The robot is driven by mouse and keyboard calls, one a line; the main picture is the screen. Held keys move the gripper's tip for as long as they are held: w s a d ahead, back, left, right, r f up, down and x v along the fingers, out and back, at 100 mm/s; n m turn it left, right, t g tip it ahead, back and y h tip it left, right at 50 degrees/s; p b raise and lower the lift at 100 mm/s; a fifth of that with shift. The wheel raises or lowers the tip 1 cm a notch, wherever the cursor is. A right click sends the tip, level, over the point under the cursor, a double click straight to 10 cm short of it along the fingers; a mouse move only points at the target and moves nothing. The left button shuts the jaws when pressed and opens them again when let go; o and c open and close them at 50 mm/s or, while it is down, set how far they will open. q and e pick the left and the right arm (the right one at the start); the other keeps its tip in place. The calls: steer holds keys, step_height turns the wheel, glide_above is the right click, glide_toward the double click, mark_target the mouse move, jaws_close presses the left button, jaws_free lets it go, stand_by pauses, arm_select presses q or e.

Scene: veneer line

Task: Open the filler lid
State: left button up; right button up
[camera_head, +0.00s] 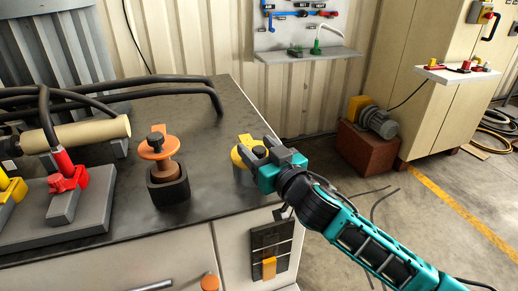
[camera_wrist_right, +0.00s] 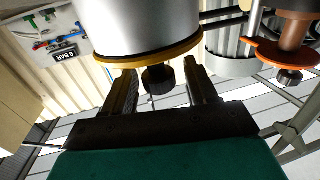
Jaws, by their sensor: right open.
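A yellow lid (camera_head: 240,158) sits on a short grey cylinder near the right end of the dark worktop, partly hidden by my right gripper (camera_head: 262,152). In the right wrist view the picture is upside down: the yellow lid (camera_wrist_right: 150,60) shows as a rim on the grey cylinder (camera_wrist_right: 135,25), with a dark knob (camera_wrist_right: 158,79) on it. My right gripper (camera_wrist_right: 159,72) is open, one finger on each side of the knob, with visible gaps. The lid looks closed on the cylinder. My left gripper is not in view.
An orange disc (camera_head: 158,149) with a black knob stands on a dark base left of the lid. Red and yellow clamps on a grey block (camera_head: 82,215) and black hoses (camera_head: 160,82) occupy the worktop's left. The worktop (camera_head: 215,205) is bare between disc and lid.

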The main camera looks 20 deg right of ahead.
steer(key=c, duration=0.9)
jaws_close()
